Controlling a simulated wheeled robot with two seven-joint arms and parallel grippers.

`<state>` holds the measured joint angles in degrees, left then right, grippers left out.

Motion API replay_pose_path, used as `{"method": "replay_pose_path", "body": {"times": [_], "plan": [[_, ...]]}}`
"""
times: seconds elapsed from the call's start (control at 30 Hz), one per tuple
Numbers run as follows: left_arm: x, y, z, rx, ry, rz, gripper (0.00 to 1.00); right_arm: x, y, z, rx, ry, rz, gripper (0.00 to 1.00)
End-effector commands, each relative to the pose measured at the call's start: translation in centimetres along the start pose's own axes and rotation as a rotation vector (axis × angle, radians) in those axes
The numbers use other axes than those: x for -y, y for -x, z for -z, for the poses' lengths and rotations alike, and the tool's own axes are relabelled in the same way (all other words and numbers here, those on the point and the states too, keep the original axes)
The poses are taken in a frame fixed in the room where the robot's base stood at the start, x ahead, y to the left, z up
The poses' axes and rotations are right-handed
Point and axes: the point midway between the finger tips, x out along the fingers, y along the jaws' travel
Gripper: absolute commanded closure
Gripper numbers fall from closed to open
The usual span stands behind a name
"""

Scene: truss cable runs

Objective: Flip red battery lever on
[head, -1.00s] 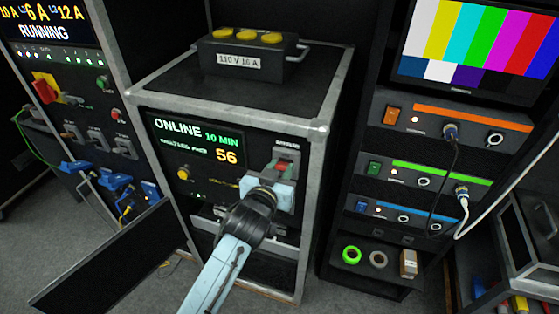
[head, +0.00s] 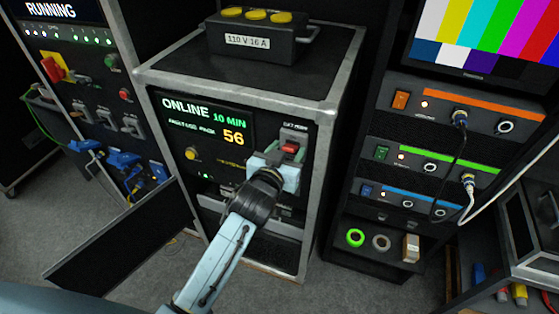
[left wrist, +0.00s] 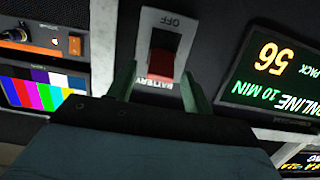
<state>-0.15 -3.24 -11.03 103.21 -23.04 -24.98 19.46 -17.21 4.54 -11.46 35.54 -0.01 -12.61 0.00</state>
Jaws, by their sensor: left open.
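The red battery lever (head: 290,148) is on a pale plate at the upper right of the ONLINE panel in the head view. In the left wrist view the plate appears upside down, with OFF at the top of the picture and BATTERY below; the red lever (left wrist: 162,62) shows at the BATTERY end. My left gripper (head: 283,160) is right in front of the plate, hiding its lower part. Its two open fingers (left wrist: 158,88) straddle the lever in the wrist view, one on each side; whether either touches it I cannot tell. My right gripper is out of view.
The display (head: 205,120) reads ONLINE 10 MIN and 56. A dark hinged flap (head: 125,245) sticks out at the lower left. A yellow-buttoned box (head: 258,42) stands on top of the cabinet. A rack with cables (head: 435,165) is on the right.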

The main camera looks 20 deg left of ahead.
Motion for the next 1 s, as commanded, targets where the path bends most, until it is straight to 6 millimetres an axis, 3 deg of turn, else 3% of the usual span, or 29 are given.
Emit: {"method": "replay_pose_path", "body": {"times": [0.17,0.6,0.8,1.0], "plan": [[0.0,2.4,-0.1,0.0,0.002,-0.001,0.49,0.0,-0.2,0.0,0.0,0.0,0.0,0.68],[0.0,11.2,-0.1,0.002,0.001,0.0,0.49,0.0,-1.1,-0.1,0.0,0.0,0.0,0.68],[0.0,12.8,0.0,0.0,0.0,0.0,0.49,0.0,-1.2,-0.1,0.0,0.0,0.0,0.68],[0.0,13.1,0.1,-0.001,-0.001,0.0,0.49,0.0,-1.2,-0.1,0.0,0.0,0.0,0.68]]}}
